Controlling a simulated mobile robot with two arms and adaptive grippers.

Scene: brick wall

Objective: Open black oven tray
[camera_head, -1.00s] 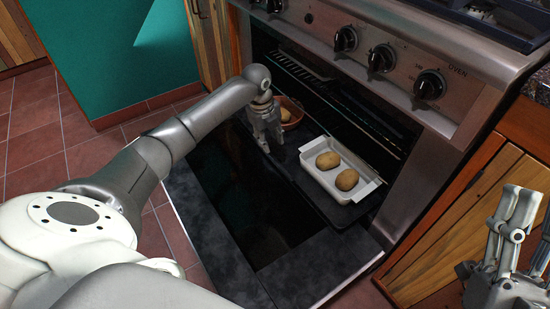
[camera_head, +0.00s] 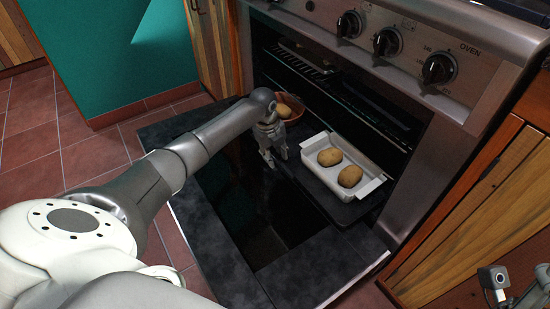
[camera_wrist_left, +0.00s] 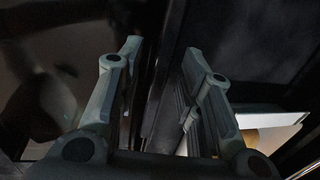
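The black oven tray (camera_head: 340,205) sticks partly out of the oven, above the lowered oven door. A white baking dish (camera_head: 316,147) with two potatoes (camera_head: 330,157) stands on it. A brown bowl (camera_head: 297,112) with a potato is farther back, partly hidden by my left gripper. My left gripper (camera_head: 276,158) points down at the tray's front edge. In the left wrist view its fingers (camera_wrist_left: 162,52) are apart, with a dark edge running between them; contact is hard to see. Part of my right gripper (camera_head: 495,285) shows at the lower right; its fingers are out of view.
The open oven door (camera_head: 300,273) lies below the tray, with bare floor (camera_head: 30,140) to its left. Knobs (camera_head: 438,68) line the oven front above. Wooden cabinets (camera_head: 470,220) stand to the right.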

